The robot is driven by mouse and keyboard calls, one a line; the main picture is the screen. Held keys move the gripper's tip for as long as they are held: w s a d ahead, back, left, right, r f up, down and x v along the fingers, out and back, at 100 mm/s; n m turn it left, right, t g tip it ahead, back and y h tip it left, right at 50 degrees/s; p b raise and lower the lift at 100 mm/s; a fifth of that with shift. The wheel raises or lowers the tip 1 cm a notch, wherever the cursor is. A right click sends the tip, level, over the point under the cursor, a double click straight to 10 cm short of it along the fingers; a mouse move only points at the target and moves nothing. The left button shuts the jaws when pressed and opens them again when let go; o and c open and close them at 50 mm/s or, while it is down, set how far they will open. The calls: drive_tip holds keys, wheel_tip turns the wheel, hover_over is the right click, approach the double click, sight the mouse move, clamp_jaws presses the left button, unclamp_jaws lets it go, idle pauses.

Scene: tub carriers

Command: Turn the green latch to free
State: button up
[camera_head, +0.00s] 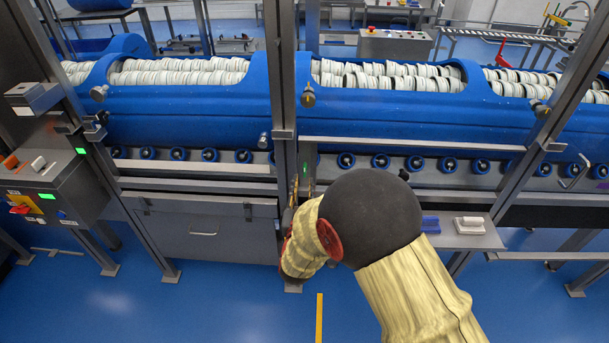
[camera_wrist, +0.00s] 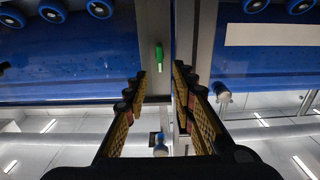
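The green latch (camera_wrist: 159,56) is small and upright on a grey metal post in the wrist view, near the top centre. In the head view a small green spot (camera_head: 305,167) shows on the central post, probably the same latch. My gripper (camera_wrist: 159,74) is open and empty, with one finger on each side of the latch in the picture. The fingertips appear short of the latch, and no contact shows. In the head view my arm hides most of the gripper beside the post.
Blue tub carriers (camera_head: 190,107) filled with white round pieces span the back on both sides of the metal post (camera_head: 281,70). A grey cabinet (camera_head: 205,232) stands left of my gripper. A shelf (camera_head: 465,239) lies right of my arm.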

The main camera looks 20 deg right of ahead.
sight(304, 170)
drive_tip(key=b+x, duration=0.1)
drive_tip(key=x, duration=0.4)
drive_tip(key=shift+f, duration=0.1)
drive_tip(key=shift+w+d+b, duration=0.2)
drive_tip(key=shift+w+b, duration=0.15)
drive_tip(key=shift+w, duration=0.1)
drive_tip(key=shift+c, duration=1.2)
drive_tip(key=c, duration=0.4)
clamp_jaws()
